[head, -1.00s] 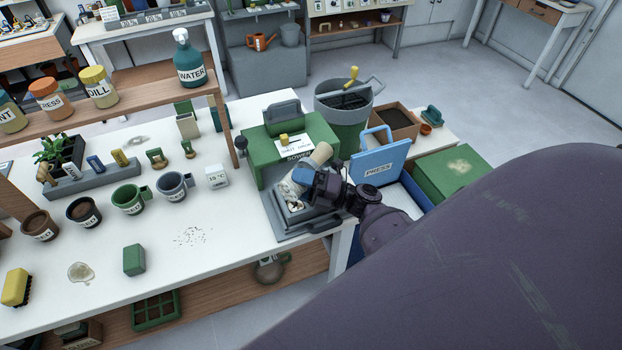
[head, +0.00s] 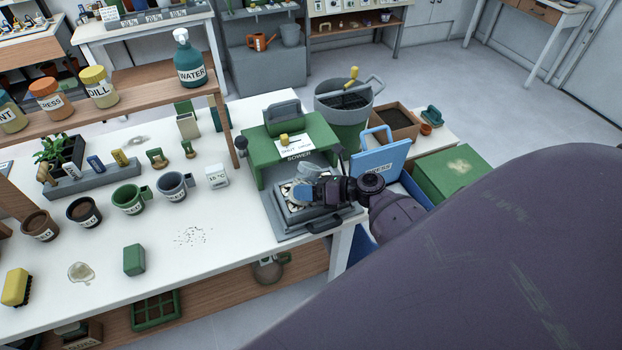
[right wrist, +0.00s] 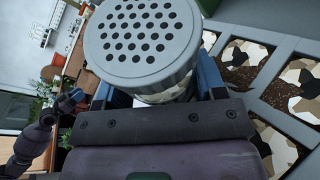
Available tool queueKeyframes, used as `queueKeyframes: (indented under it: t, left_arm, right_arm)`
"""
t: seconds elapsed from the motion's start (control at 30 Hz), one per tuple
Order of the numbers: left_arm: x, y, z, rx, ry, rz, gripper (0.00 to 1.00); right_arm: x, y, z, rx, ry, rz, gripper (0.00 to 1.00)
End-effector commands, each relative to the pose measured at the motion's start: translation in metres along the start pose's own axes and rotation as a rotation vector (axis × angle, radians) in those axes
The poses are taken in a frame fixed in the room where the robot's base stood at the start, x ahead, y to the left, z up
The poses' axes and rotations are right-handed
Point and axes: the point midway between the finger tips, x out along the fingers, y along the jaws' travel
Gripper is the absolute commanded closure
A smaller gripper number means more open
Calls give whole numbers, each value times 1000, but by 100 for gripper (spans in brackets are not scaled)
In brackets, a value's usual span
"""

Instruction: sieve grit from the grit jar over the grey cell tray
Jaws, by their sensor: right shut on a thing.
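The grit jar (right wrist: 145,45) has a grey lid full of small holes, which faces my right wrist camera. My right gripper (head: 313,187) is shut on the jar, with blue fingers at its sides in the wrist view. In the head view the gripper hides much of the jar, low over the grey cell tray (head: 291,214). In the wrist view the grey tray (right wrist: 283,118) shows at the right; its cells hold dark soil and white, tan and black patches. A dark gripper with blue parts, seemingly my left one (right wrist: 68,103), shows at the wrist view's left edge; its jaws are unclear.
The green sower hood (head: 315,131) stands just behind the tray. The blue press lid (head: 378,157) stands raised to the right. Mugs (head: 131,199), a green block (head: 134,260) and scattered specks (head: 193,236) are on the white table; its front middle is largely clear.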

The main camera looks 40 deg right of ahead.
Motion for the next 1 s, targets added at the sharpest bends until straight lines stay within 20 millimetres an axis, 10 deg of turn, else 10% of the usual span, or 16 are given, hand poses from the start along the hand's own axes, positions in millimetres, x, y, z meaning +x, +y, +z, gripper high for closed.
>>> queueKeyframes:
  t: [1.0]
  left_arm:
    - [0,0,1,0,0,0,57]
  right_arm:
    - [-8,22,32,-15,3,-7,64]
